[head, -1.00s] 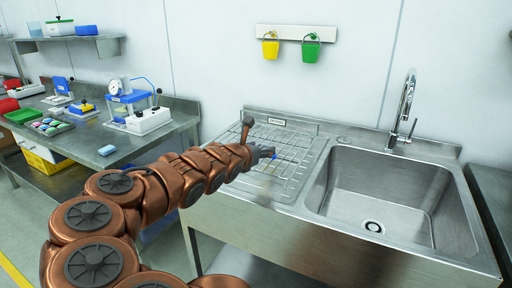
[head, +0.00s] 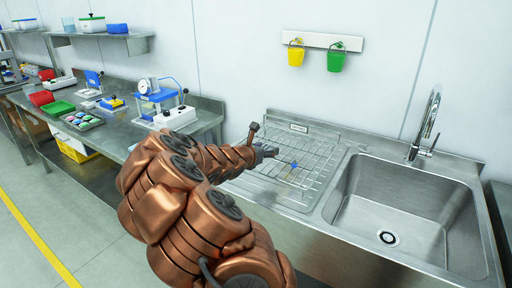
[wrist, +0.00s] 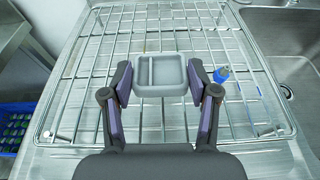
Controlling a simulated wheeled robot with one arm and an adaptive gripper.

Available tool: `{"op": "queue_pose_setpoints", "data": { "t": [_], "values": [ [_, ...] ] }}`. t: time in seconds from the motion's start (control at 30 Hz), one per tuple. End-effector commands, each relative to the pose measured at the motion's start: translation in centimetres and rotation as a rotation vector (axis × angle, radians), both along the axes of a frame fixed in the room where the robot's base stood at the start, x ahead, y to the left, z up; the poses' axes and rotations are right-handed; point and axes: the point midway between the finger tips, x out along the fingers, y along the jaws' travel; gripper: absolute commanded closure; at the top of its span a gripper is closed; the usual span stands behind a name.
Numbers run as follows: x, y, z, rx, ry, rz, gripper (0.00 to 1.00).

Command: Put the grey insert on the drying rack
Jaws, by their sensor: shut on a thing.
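The grey insert (wrist: 161,75) is a small, shallow square tray with a divider inside. In the wrist view it sits between the fingertips of my gripper (wrist: 161,82), which is shut on its two sides. Under it is the wire drying rack (wrist: 160,120); I cannot tell whether the insert touches the wires. In the head view the rack (head: 290,170) lies on the drainboard left of the sink. My gripper (head: 268,151) shows over its left part there, and the insert is too small or hidden to make out.
A small blue item (wrist: 222,73) lies on the rack just right of my gripper. The sink (head: 400,205) with its tap (head: 428,125) is to the right. A bench (head: 120,130) with devices stands left. Yellow (head: 296,54) and green (head: 336,58) buckets hang above.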

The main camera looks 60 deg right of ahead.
Motion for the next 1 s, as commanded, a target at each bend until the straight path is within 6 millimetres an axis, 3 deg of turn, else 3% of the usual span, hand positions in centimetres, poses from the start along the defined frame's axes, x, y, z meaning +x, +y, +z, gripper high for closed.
{"op": "queue_pose_setpoints", "data": {
  "t": [0.53, 0.73, 1.0],
  "values": [
    [5.7, -2.5, -0.5, 0.003, -0.003, -0.001, 0.72],
    [6.1, -2.8, -0.8, 0.001, 0.001, -0.002, 0.72],
    [6.0, -2.8, -3.6, 0.001, 0.001, -0.004, 0.72]
  ]
}}
